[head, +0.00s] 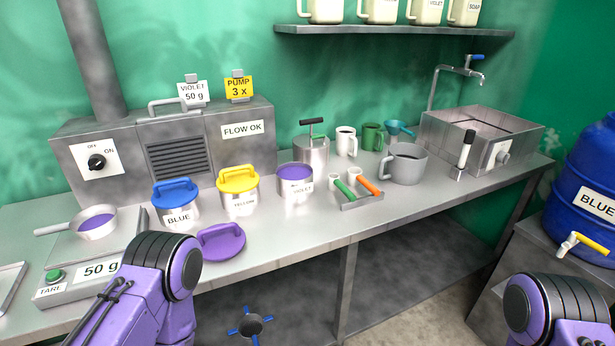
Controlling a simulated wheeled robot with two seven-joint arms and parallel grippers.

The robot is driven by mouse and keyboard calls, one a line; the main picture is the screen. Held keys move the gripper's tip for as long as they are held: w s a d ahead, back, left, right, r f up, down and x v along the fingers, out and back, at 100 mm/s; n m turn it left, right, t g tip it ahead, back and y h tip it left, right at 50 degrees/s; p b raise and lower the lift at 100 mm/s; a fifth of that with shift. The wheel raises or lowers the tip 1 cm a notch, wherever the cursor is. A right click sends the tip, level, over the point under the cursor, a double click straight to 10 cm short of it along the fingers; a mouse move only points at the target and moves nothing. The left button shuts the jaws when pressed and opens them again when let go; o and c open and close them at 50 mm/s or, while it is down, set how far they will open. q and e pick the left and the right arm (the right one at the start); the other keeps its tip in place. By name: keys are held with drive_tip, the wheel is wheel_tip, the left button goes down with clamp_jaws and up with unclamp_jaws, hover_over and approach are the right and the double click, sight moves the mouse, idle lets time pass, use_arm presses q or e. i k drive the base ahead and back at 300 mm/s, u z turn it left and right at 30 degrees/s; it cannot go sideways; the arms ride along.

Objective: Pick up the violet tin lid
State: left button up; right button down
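The violet tin lid (221,243) lies on the metal counter in front of the yellow-lidded tin. It has a raised handle on top. The open violet tin (295,186), labelled VIOLET and showing violet powder inside, stands to its right and further back. My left arm reaches in at the lower left, and its upper part is just left of the lid. My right arm shows only at the lower right corner. Neither gripper can be seen.
A blue-lidded tin (176,205) and a yellow-lidded tin (238,191) stand behind the lid. A scale (92,268) with a pan of violet powder (97,222) is to the left. A small rack (361,199) with green and orange handles stands right. The counter front is clear right of the lid.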

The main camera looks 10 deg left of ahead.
sight(221, 241)
drive_tip(key=u, duration=0.3)
drive_tip(key=i, duration=0.5)
drive_tip(key=u, duration=0.55)
